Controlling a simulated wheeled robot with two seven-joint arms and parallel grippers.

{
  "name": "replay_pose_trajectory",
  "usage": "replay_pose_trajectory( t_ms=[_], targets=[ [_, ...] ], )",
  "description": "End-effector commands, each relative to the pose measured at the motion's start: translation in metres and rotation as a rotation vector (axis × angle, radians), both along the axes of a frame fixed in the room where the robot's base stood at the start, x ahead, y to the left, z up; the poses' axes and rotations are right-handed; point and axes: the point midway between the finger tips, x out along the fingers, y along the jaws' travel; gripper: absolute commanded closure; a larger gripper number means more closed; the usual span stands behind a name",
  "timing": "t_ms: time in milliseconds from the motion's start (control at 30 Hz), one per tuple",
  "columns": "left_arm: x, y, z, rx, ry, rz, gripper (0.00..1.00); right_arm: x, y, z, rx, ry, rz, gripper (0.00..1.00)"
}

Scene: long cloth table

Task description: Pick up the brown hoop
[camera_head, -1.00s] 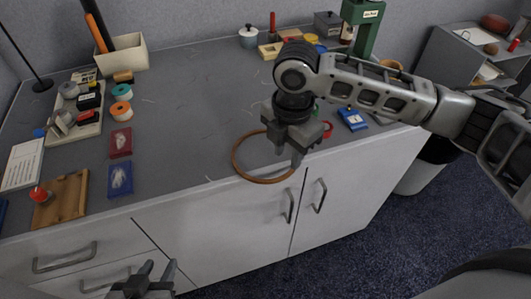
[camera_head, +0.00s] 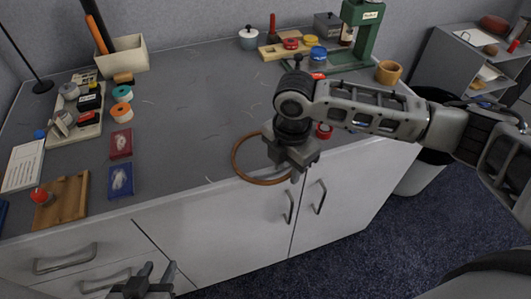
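The brown hoop (camera_head: 236,157) is a thin ring lying at the front edge of the grey table, its near side at or slightly past the edge. My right gripper (camera_head: 297,172) points down at the hoop's right side and covers that part of the rim. Its fingertips are close to the rim; whether they are around it or touching is hidden, and their gap is unclear. My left gripper (camera_head: 158,268) is at the bottom of the view, in front of the drawers, with its two fingers apart and empty, away from the hoop.
Red (camera_head: 120,143) and blue (camera_head: 120,181) packets and a wooden board (camera_head: 63,203) lie left of the hoop. A red ring (camera_head: 324,130) is just right of my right gripper. A green press (camera_head: 362,35) stands at the back right. The table's middle is clear.

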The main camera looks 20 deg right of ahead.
Motion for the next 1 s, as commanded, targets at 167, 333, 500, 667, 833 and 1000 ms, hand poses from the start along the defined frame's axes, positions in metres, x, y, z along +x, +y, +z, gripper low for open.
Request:
replay_pose_trajectory(
  t_ms=[167,333,500,667,833,1000],
  targets=[
    [0.0,0.0,0.0,0.001,0.001,-0.001,0.64,0.0,0.0,-0.001,0.0,0.001,0.0,1.0],
    [0.0,0.0,0.0,0.001,0.002,-0.001,0.64,0.0,0.0,-0.001,0.0,0.001,0.0,1.0],
    [0.0,0.0,0.0,0.001,0.002,-0.001,0.64,0.0,0.0,-0.001,0.0,0.002,0.0,1.0],
    [0.0,0.0,-0.005,0.001,0.002,-0.001,0.64,0.0,0.0,0.0,0.0,0.0,0.0,1.0],
    [-0.001,0.0,-0.005,0.002,0.003,-0.001,0.64,0.001,0.001,0.019,0.002,-0.002,0.0,1.0],
    [0.0,0.0,-0.001,0.004,0.002,-0.001,0.64,-0.01,0.015,0.055,0.004,-0.002,0.007,1.0]
  ],
)
